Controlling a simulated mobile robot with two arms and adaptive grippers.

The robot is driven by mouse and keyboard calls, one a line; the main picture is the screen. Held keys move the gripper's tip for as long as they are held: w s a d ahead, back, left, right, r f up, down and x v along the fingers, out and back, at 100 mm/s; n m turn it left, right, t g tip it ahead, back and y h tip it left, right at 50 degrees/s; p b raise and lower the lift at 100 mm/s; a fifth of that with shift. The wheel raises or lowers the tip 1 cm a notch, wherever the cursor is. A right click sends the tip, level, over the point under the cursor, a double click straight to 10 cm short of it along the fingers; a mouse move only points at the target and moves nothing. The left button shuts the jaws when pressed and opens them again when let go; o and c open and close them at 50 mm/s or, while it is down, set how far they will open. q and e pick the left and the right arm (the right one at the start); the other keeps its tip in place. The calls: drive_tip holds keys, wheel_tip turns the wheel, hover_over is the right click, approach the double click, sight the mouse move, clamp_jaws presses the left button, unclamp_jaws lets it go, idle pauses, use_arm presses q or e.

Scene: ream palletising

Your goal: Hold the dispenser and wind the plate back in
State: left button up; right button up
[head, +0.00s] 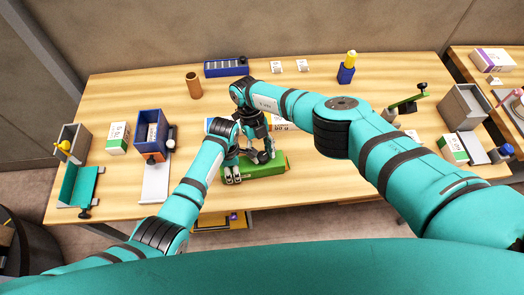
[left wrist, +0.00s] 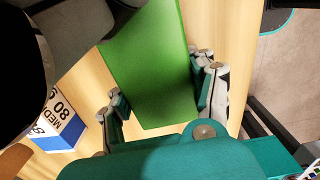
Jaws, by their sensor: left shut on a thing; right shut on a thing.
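The green dispenser (head: 262,170) lies near the middle of the table's front edge, long side across the head view. In the left wrist view its flat green face (left wrist: 155,75) runs between the fingers. My left gripper (head: 233,176) is shut on its left part; the fingers also show in the left wrist view (left wrist: 160,95), one on either side of the green face. My right gripper (head: 262,156) is shut at the dispenser's upper side, just right of my left one. What its fingers grip is too small and covered to make out. No plate of this dispenser can be told apart.
A blue hopper (head: 150,122) with a white plate (head: 156,182) and a grey hopper (head: 72,140) stand at the left. Another grey hopper (head: 464,104) stands at the right. A labelled box (left wrist: 62,118) is close to my left gripper. Free table (head: 210,205) shows in front.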

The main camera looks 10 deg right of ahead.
drive_tip(key=shift+n, duration=0.5)
drive_tip(key=o, duration=1.2)
drive_tip(key=shift+c, duration=0.2)
